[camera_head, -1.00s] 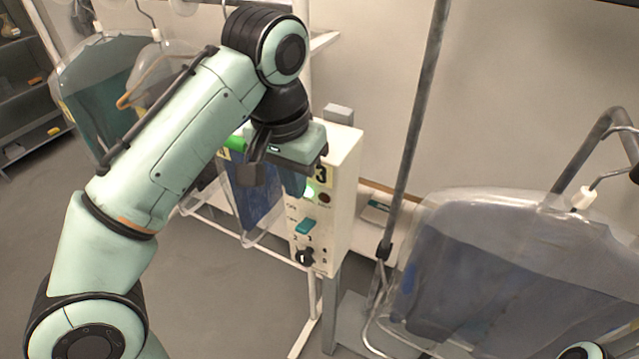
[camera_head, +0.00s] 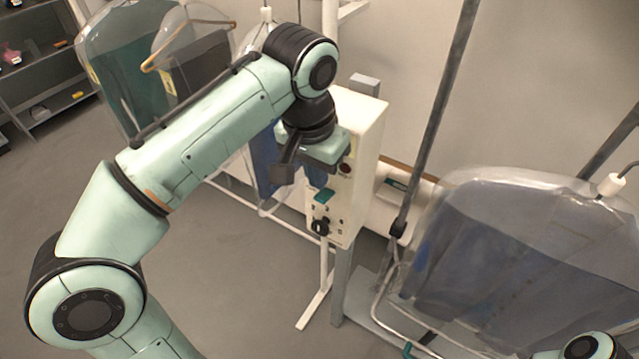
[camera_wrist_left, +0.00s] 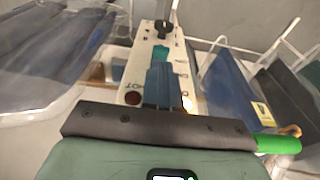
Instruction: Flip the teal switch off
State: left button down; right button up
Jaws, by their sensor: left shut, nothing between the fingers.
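The teal switch (camera_head: 323,195) sits on the front of a white control box (camera_head: 367,125), above a black knob (camera_head: 320,227). In the left wrist view the switch (camera_wrist_left: 158,56) shows just beyond my fingertips. My left gripper (camera_head: 318,178) is shut and empty, in front of the box just above the switch. Its closed fingers (camera_wrist_left: 160,82) point at the switch; I cannot tell whether they touch it. The gripper hides the upper part of the panel in the head view. My right gripper is out of view.
Clear-bagged garments hang at the left (camera_head: 120,75) and right (camera_head: 510,260) of the box. A grey pole (camera_head: 430,130) stands right of it. In the left wrist view a red lamp (camera_wrist_left: 132,98) and a glowing lamp (camera_wrist_left: 187,103) flank my fingers.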

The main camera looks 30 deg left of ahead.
aim_at(321, 197)
pick_arm(q)
jog(key=f, duration=0.2)
jog(key=shift+w+f, duration=0.2)
jog(key=shift+f, duration=0.15)
jog(key=shift+f+b, duration=0.3)
jog(key=shift+f, duration=0.1)
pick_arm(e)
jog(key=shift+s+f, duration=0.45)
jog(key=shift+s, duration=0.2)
pick_arm(q)
jog(key=shift+w, duration=0.15)
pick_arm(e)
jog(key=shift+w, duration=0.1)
